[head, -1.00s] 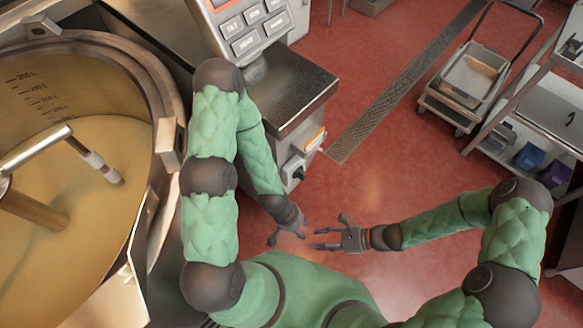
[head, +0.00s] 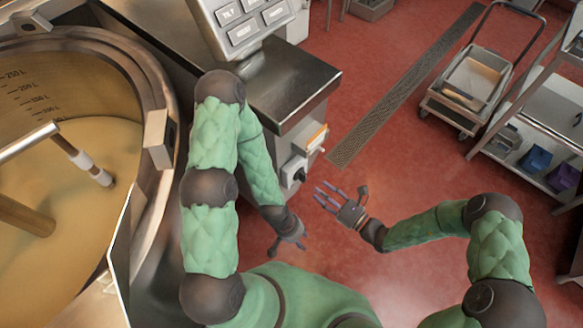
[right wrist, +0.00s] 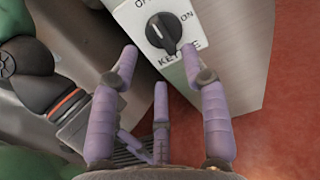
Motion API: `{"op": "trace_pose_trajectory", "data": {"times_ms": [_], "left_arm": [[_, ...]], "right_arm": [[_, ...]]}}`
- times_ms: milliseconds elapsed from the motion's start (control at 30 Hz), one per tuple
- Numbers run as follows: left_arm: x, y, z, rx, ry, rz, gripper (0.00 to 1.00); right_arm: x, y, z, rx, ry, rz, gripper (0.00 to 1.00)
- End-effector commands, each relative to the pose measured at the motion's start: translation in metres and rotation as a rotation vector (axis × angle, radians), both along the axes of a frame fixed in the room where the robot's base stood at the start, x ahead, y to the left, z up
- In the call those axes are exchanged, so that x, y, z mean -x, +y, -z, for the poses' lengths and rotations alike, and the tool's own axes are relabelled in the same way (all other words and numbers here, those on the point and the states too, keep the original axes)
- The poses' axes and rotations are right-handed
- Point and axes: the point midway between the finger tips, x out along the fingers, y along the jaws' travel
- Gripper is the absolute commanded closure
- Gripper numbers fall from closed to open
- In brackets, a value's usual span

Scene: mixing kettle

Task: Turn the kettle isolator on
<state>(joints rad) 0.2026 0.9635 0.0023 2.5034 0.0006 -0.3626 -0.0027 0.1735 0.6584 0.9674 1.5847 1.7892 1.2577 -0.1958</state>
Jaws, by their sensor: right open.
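The kettle isolator is a black rotary knob (right wrist: 163,33) on a white plate marked KETTLE, partly cut off at the top of the right wrist view. Its white pointer line runs roughly up the picture; the upper label is cut off. In the head view the isolator (head: 295,172) is on the side of the steel cabinet. My right gripper (head: 322,196) is open and empty, just right of and below it. In the right wrist view the open fingers (right wrist: 159,53) reach toward the knob, one tip near its right edge; contact is unclear. My left gripper (head: 287,247) hangs lower, open and empty.
The big kettle (head: 160,100) with its yellowish contents fills the left. A button panel (head: 245,22) stands above the steel cabinet top (head: 290,85). A small orange-edged switch (head: 318,138) is above the isolator.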

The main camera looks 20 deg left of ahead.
Motion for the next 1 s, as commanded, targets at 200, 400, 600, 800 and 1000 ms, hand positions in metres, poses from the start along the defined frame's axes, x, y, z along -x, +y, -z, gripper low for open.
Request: {"op": "trace_pose_trajectory", "data": {"times_ms": [200,400,600,800,1000], "left_arm": [[0.0,0.0,0.005,0.0,0.0,0.0,0.6],[0.0,0.0,0.008,0.0,0.0,0.0,0.6],[0.0,0.0,0.013,0.0,0.0,0.0,0.6],[0.0,0.0,0.01,0.0,0.0,0.0,0.6],[0.0,0.0,0.009,0.0,0.0,0.0,0.6]], "right_arm": [[-0.007,0.022,0.0,0.0,-0.002,-0.004,0.54],[-0.014,0.042,0.001,0.001,-0.002,-0.004,0.54],[-0.021,0.061,0.001,0.001,-0.002,-0.003,0.54],[-0.022,0.062,-0.001,0.001,0.0,-0.001,0.54],[-0.022,0.064,0.0,0.001,0.0,-0.001,0.54]]}}
